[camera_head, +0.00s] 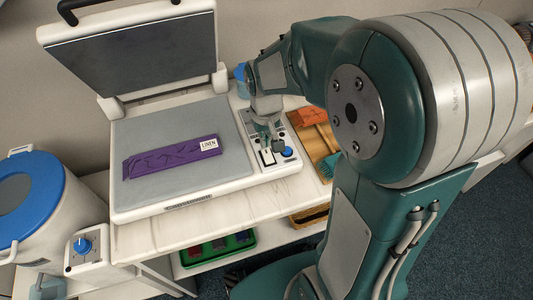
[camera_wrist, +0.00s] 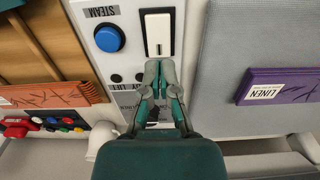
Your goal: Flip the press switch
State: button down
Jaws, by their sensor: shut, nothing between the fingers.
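The ironing press (camera_head: 185,205) stands on the white table with its lid (camera_head: 135,50) raised. Its control panel (camera_wrist: 125,75) is on the press's right side in the head view. The panel carries a white rocker switch (camera_wrist: 158,34) with a dark slot; in the head view the switch (camera_head: 267,157) lies just in front of my gripper. My gripper (camera_wrist: 162,66) is shut and empty, pointing at the panel, its fingertips at the near end of the switch in the wrist view. I cannot tell whether they touch. In the head view my gripper (camera_head: 273,140) is over the panel.
A blue round button (camera_wrist: 110,38) labelled STEAM sits beside the switch. A purple LINEN packet (camera_head: 172,157) lies on the grey pad. A wooden tray (camera_head: 318,140) with an orange packet (camera_head: 308,117) is right of the panel. A blue-topped drum (camera_head: 30,200) stands at left.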

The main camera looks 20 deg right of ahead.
aim_at(266, 151)
jog(key=shift+f, duration=1.35)
dwell(0.8)
jog(key=shift+r, duration=3.55)
jog(key=shift+s+r, duration=0.25)
jog(key=shift+r, duration=0.1)
jog(key=s+r+t, duration=0.5)
jog(key=s+r, duration=0.3)
jog(key=s, duration=0.5)
jog(key=shift+s+r+t, duration=0.25)
jog(key=shift+s+t, duration=0.05)
jog(key=shift+s, duration=0.05)
